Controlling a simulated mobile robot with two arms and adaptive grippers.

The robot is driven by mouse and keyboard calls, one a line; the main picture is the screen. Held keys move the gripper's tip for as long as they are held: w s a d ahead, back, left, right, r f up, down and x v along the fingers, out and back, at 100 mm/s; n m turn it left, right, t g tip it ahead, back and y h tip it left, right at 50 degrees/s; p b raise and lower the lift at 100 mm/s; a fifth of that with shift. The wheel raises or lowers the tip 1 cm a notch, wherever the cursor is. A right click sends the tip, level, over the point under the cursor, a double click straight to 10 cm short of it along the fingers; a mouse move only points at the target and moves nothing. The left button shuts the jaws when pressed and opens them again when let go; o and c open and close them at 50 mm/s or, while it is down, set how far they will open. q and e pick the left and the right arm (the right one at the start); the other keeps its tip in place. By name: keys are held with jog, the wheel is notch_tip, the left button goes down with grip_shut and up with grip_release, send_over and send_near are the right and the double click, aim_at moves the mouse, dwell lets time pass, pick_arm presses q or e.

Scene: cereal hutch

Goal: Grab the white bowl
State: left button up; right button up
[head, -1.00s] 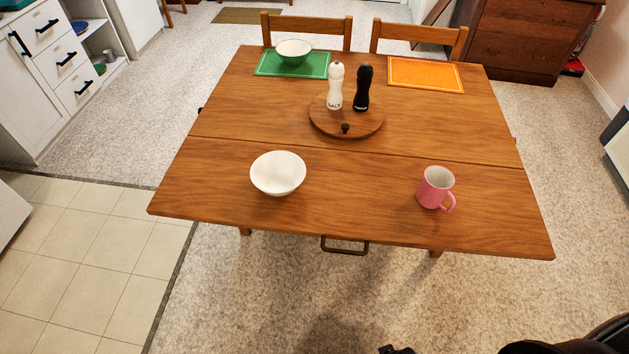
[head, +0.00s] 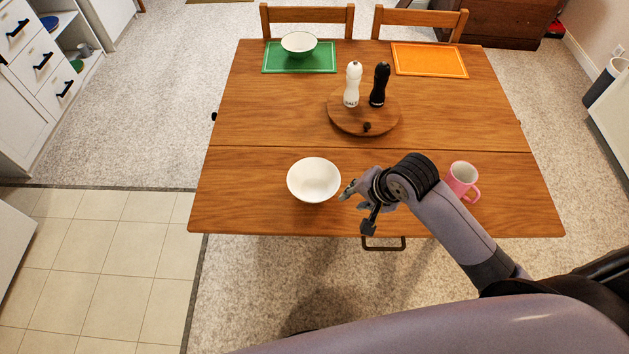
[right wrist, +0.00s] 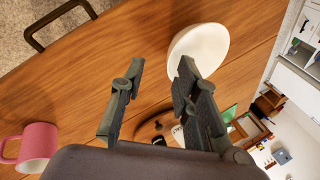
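The white bowl (head: 314,180) sits upright on the near left part of the wooden table. It also shows in the right wrist view (right wrist: 203,45), just beyond the fingers. My right gripper (head: 350,190) is just right of the bowl, near its rim. In the right wrist view the right gripper (right wrist: 155,85) has its two fingers spread apart with nothing between them. I cannot tell whether a finger touches the rim. A second white bowl (head: 299,42) stands on the green placemat (head: 272,58) at the far side. My left gripper is not in view.
A pink mug (head: 461,178) stands right of my right forearm, close to it. A round wooden board (head: 345,122) holds a white salt mill (head: 353,84) and a black pepper mill (head: 380,84). An orange placemat (head: 430,60) lies far right. The table left of the near bowl is clear.

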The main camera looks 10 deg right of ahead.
notch_tip(320, 180, up, 4)
jog(key=w+f+m, duration=0.1)
jog(key=m, duration=0.1)
jog(key=p, duration=0.1)
send_near(330, 195)
jog(key=d+x, duration=0.1)
jog(key=x, duration=0.4)
jog(key=shift+w+a+f+m+p, duration=0.2)
jog(key=shift+a+f+m+p, duration=0.15)
jog(key=shift+a+f, duration=0.25)
jog(key=shift+p+x, duration=0.35)
jog(key=shift+x, duration=1.9)
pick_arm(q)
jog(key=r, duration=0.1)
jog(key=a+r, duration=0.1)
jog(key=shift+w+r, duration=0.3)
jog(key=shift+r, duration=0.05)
pick_arm(e)
grip_shut()
jog(key=shift+r, duration=0.1)
